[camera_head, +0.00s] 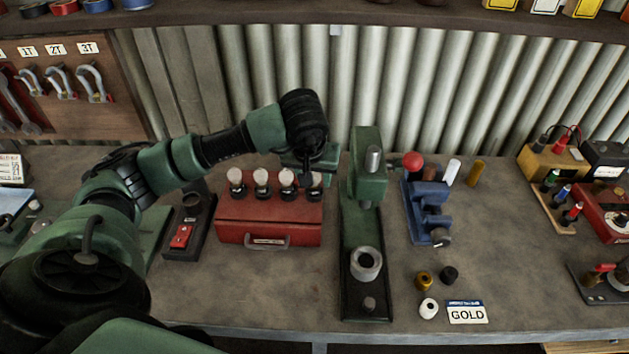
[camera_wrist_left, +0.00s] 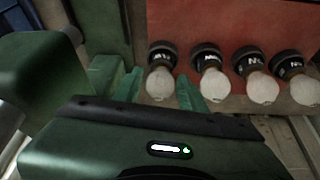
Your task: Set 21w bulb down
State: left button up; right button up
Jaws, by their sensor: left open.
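Several bulbs with pale round glass and black bases stand in a row on a red case (camera_head: 268,225). The base markings are too small to read, so I cannot tell for certain which is the 21w bulb. My left gripper (camera_head: 309,172) is over the right end of the row, at the rightmost bulb (camera_head: 311,181), which it partly hides. In the left wrist view the two green fingertips (camera_wrist_left: 161,92) are apart, one on each side of that end bulb (camera_wrist_left: 160,80). It stands upright on the case. My right gripper is not in view.
A green press (camera_head: 367,190) stands close to the right of the case. A blue rack (camera_head: 428,205) and a GOLD card (camera_head: 467,312) lie farther right. A black holder with a red switch (camera_head: 182,236) is on the left. The bench front before the case is clear.

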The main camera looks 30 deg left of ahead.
pick_arm(q)
jog(key=shift+f, duration=0.15)
grip_shut()
